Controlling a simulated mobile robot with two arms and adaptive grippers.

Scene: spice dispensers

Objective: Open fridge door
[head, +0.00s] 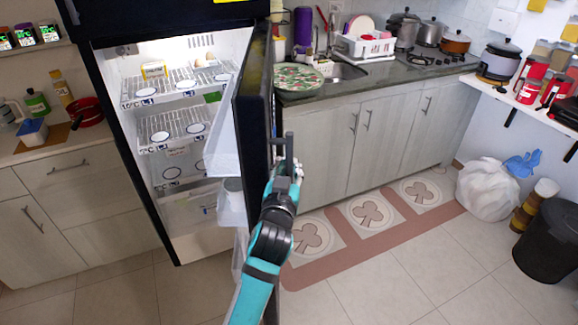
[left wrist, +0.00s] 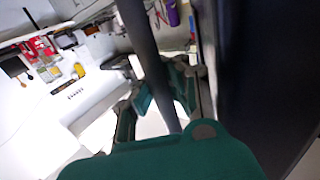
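The fridge door (head: 255,115) stands swung wide open, its dark outer face turned to the right. The lit fridge interior (head: 180,105) shows on the left, with wire shelves and a drawer. My left gripper (head: 287,162) is at the door's outer side, on the dark vertical handle (head: 289,148). In the left wrist view the handle (left wrist: 150,60) runs between the fingers of my left gripper (left wrist: 160,98), which close in on it from both sides. The dark door face (left wrist: 255,70) fills the right of that view. My right gripper is in neither view.
A counter with cabinets (head: 330,150) stands right of the door, with a sink and a stove. Patterned floor mats (head: 365,212) lie before it. A white bag (head: 487,188) and a black bin (head: 550,240) stand at far right. The tiled floor (head: 410,275) is clear in front.

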